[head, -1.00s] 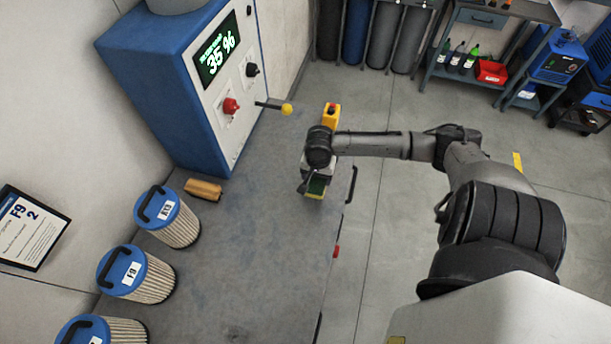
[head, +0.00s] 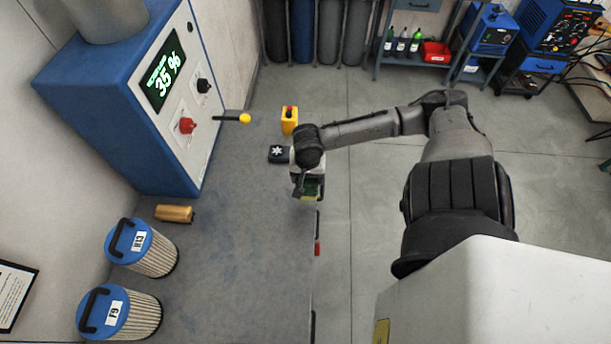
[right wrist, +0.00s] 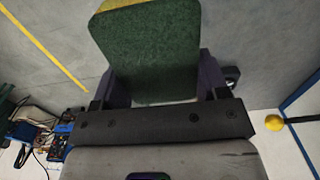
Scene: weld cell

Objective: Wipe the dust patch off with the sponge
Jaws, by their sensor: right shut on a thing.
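My right gripper (head: 308,188) is over the right edge of the grey bench top (head: 235,240). My left gripper is not in view.
A blue and white cabinet (head: 125,120) with a yellow-tipped lever (head: 245,118) stands at the left. Blue-topped filters (head: 130,245) and a tan block (head: 174,213) line the left side. A yellow box (head: 289,120) and black item (head: 279,154) are beyond the gripper. The bench middle is clear.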

